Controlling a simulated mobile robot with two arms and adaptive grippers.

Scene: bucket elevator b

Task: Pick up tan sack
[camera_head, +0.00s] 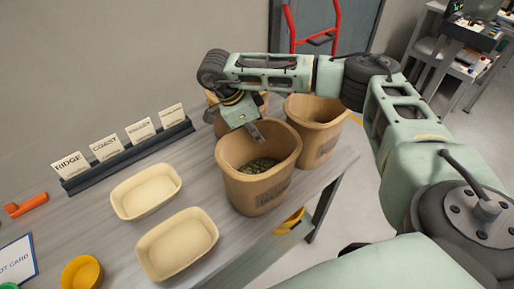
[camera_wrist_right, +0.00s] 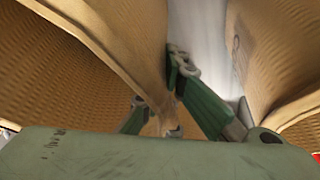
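Three open-topped tan sacks stand at the table's right end. The front sack (camera_head: 258,188) is upright, with dark green-brown contents and a printed label. A second sack (camera_head: 319,128) stands behind it to the right, and a third (camera_head: 262,100) is partly hidden behind my right gripper. My right gripper (camera_head: 254,131) points down at the front sack's back rim. In the wrist view its green fingers (camera_wrist_right: 160,85) lie on either side of a sack wall (camera_wrist_right: 150,65); one finger is partly hidden, and whether they press on the wall is unclear. My left gripper is out of view.
Two empty cream trays (camera_head: 146,191) (camera_head: 178,245) lie left of the front sack. A dark rack (camera_head: 128,157) holds several name cards behind them. A yellow bowl (camera_head: 82,272) and an orange tool (camera_head: 27,204) lie farther left. A red hand truck (camera_head: 314,38) stands behind the table.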

